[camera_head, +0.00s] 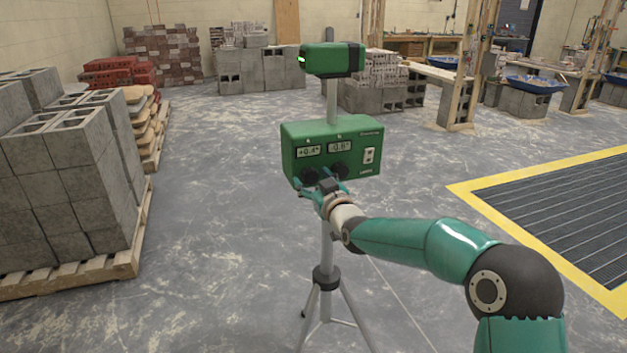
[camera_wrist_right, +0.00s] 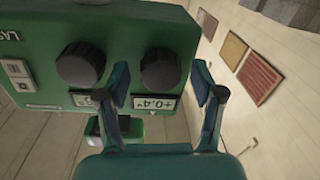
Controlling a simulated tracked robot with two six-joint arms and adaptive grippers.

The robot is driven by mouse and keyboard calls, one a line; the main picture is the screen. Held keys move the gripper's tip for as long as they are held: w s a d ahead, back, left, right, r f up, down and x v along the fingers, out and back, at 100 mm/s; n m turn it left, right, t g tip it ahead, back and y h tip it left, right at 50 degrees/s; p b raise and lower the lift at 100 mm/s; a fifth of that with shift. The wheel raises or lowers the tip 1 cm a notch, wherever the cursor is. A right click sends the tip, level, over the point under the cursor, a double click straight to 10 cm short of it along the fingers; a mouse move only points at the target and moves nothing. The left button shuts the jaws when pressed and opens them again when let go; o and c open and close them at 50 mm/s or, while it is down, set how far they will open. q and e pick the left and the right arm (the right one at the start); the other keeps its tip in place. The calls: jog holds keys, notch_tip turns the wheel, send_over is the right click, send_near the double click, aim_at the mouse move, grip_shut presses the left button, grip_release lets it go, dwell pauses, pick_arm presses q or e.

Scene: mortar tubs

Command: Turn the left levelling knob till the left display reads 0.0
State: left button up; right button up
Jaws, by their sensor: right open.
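The green levelling box (camera_head: 364,166) stands on a tripod. Its left display (camera_head: 308,152) reads +0.4°, and its right display (camera_head: 340,147) appears to read -0.6°. The dark left levelling knob (camera_head: 310,174) sits below the left display; the right knob (camera_head: 339,171) is beside it. My right gripper (camera_head: 318,183) is open in front of the knobs. In the right wrist view, which is upside down, the left knob (camera_wrist_right: 160,69) lies between the spread fingers (camera_wrist_right: 160,84), with a gap on each side. One finger is close to the right knob (camera_wrist_right: 80,63). My left gripper is not in view.
A green laser head (camera_head: 334,60) tops the post above the box. The tripod legs (camera_head: 327,300) spread below my right arm. A pallet of grey blocks (camera_head: 70,170) stands at left, and a yellow-edged floor grate (camera_head: 560,205) lies at right. Floor around the tripod is clear.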

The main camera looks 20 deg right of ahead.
jog(key=c, duration=1.1)
jog(key=shift+c, duration=0.2)
jog(key=shift+n+b, duration=0.8)
jog(key=shift+a+n+b, duration=0.1)
jog(key=shift+n+b, duration=0.55)
jog(key=shift+n, duration=1.45)
jog(key=shift+r+n, duration=0.1)
jog(key=shift+n, duration=0.8)
jog(key=shift+a+n+g+p, duration=0.1)
jog(key=shift+n+g+p, duration=0.4)
jog(key=shift+n, duration=1.5)
